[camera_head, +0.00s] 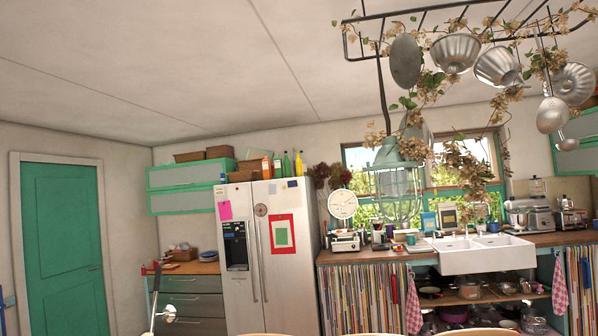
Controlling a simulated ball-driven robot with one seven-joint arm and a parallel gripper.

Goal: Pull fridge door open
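The fridge (285,275) is a tall white two-door unit standing left of the middle, across the room. Both doors look shut. Two long upright handles (254,260) run side by side at the seam between the doors. The narrower left door (238,290) has a dark dispenser panel and a pink note. The right door (290,205) carries a red-framed picture and small magnets. My gripper is not in view, so its state and any contact are not shown.
Bottles and baskets stand on top of the fridge. Grey drawers (190,305) stand left of it; a counter with a curtain (350,300) and white sink (480,255) stands right. A pan rack hangs overhead. Pale curved edges, perhaps chair backs (262,333), show at the bottom.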

